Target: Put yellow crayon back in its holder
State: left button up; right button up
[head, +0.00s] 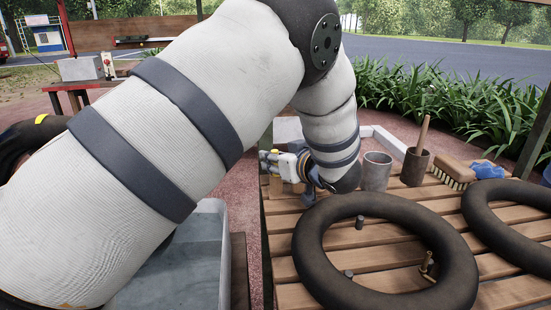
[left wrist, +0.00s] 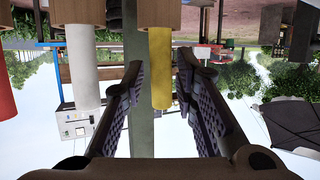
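The left wrist picture is upside down. In it the yellow crayon (left wrist: 160,65) shows between the two fingers of my left gripper (left wrist: 159,78), with gaps on both sides. A wooden piece (left wrist: 158,14) meets one end of the crayon; I cannot tell whether that is its holder. My left gripper is open. In the head view my left gripper (head: 308,178) is largely hidden behind my arm, at the table's far left corner, with a small yellow tip (head: 275,152) beside it. My right gripper is not in view.
A white stick (left wrist: 83,65) and a red one (left wrist: 6,90) are beside the yellow one. The slatted table (head: 375,263) bears a grey cup (head: 376,172), a brown cup (head: 414,168), a brush (head: 453,171), a blue cloth (head: 487,171) and black rings (head: 310,255). A grey bin (head: 210,262) stands left.

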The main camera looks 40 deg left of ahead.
pick_arm(q)
jog(key=shift+s+d+f, duration=0.15)
jog(key=shift+s+f, duration=0.05)
jog(key=shift+f, duration=0.6)
jog(key=shift+r, duration=0.25)
jog(key=r+p+v, duration=0.1)
jog(key=v, duration=1.1)
jog(key=shift+w+r, duration=0.25)
jog(key=shift+w, duration=0.05)
